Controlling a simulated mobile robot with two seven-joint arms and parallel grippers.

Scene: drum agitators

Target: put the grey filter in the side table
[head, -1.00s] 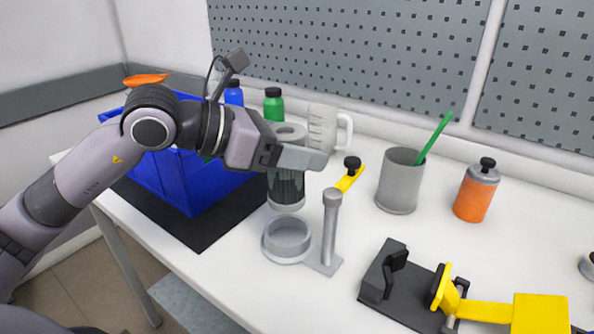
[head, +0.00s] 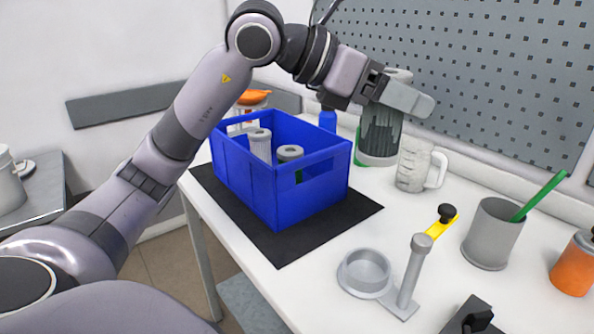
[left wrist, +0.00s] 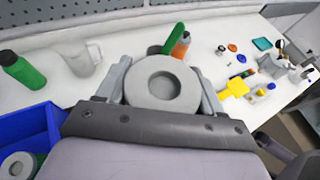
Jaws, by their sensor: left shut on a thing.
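The grey filter (head: 380,137) is a cylinder with a dark pleated body and light grey end caps. My left gripper (head: 398,95) is shut on its upper part and holds it upright, raised above the back of the white table. In the left wrist view, the filter's round top with its central hole (left wrist: 165,85) sits between the two fingers. A grey side table (head: 38,203) shows at the far left of the head view, partly cut off by the edge. My right gripper is not in view.
A blue crate (head: 262,190) with several items stands on a black mat (head: 350,213). A clear jug (head: 412,172), a grey cup (head: 490,235) and a ring stand (head: 365,272) are on the white table. A grey canister (head: 8,182) stands on the side table.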

